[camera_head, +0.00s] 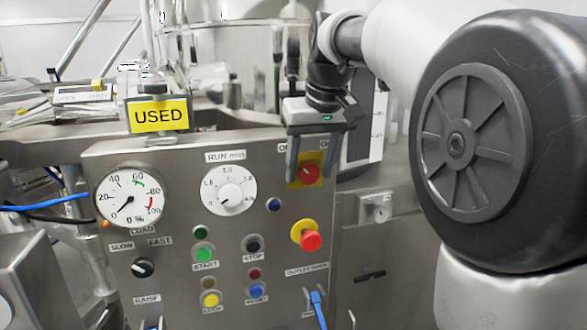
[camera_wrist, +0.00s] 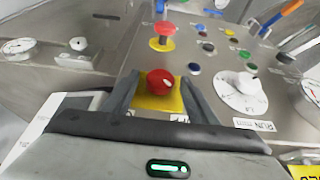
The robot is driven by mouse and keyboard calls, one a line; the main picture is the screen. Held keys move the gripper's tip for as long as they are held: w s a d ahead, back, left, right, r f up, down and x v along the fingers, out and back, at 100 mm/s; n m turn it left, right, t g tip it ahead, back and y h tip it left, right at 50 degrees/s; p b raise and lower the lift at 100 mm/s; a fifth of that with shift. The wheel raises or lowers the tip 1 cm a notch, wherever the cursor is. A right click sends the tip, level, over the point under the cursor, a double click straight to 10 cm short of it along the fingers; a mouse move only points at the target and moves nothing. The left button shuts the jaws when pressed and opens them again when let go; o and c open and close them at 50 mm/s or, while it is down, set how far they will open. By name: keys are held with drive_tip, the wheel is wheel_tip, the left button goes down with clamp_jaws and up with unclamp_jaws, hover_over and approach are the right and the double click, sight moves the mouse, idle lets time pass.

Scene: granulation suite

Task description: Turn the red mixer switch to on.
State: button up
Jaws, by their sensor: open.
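The red mixer switch (camera_head: 310,174) is a round red knob on a yellow square plate at the upper right of the steel control panel (camera_head: 170,180). In the wrist view the red switch (camera_wrist: 160,82) sits between my two fingers, on its yellow plate (camera_wrist: 158,104). My gripper (camera_head: 314,180) is open, its fingers pointing down on either side of the switch. In the wrist view my gripper (camera_wrist: 157,92) shows a gap between each finger and the knob. The labels above the switch are partly hidden by my gripper.
A red emergency-stop button (camera_head: 311,240) on a yellow base protrudes below the switch. The RUN dial (camera_head: 229,190), a load gauge (camera_head: 130,197) and several coloured buttons lie to the left. A yellow USED sign (camera_head: 158,116) stands on the panel top.

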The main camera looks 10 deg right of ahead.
drive_tip(key=c, duration=1.1)
drive_tip(key=shift+o, duration=0.2)
